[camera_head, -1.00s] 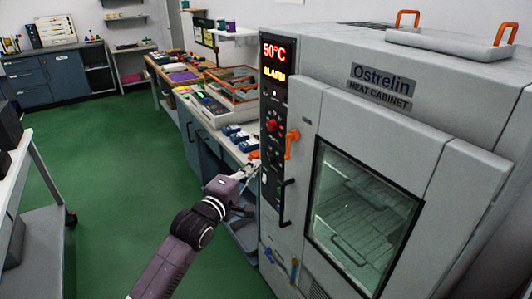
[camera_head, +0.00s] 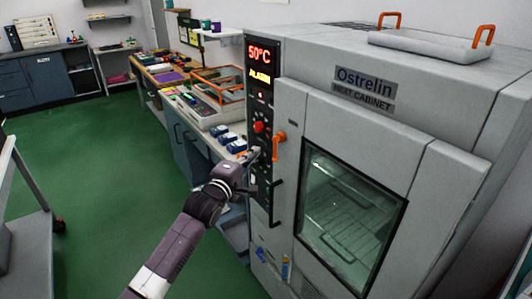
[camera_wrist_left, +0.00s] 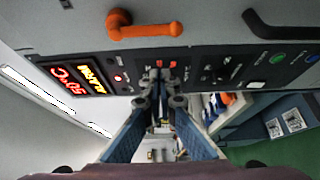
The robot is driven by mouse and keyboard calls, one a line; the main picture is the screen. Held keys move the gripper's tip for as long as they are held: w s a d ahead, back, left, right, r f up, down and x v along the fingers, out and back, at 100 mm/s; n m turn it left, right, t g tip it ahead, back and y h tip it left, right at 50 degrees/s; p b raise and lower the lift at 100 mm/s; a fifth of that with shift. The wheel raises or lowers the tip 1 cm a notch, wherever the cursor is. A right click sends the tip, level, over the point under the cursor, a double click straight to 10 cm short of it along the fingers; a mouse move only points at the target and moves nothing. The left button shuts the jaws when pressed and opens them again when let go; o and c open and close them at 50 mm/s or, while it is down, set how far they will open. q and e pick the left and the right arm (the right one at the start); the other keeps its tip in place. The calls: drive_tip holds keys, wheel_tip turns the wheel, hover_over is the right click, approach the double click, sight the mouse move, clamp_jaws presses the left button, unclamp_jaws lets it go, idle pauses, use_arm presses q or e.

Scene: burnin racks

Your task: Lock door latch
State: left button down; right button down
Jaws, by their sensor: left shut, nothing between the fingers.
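The grey heat cabinet (camera_head: 392,145) has its windowed door (camera_head: 415,165) closed against the front, as far as I can see. The orange door latch (camera_head: 279,146) sits at the door's left edge, its lever pointing down in the head view. In the left wrist view the latch (camera_wrist_left: 145,28) lies at the top, above and beside the fingers. My left gripper (camera_head: 254,155) is shut and empty, just left of the latch, at the control panel (camera_head: 258,110). In the wrist view its fingertips (camera_wrist_left: 159,77) overlap the panel; I cannot tell whether they touch it. My right gripper is out of view.
A black bar handle (camera_head: 275,203) stands out below the latch. A red knob (camera_head: 259,127) is close above the gripper. The display reads 50°C and ALARM. A grey tray with orange handles (camera_head: 430,45) lies on top. A cluttered bench (camera_head: 205,115) stands to the left.

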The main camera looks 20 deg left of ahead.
use_arm(q)
drive_tip(key=d+p, duration=0.1)
drive_tip(key=d, duration=0.1)
drive_tip(key=d+p, duration=0.1)
drive_tip(key=d, duration=0.1)
drive_tip(key=shift+w, duration=0.2)
drive_tip(key=shift+w, duration=0.1)
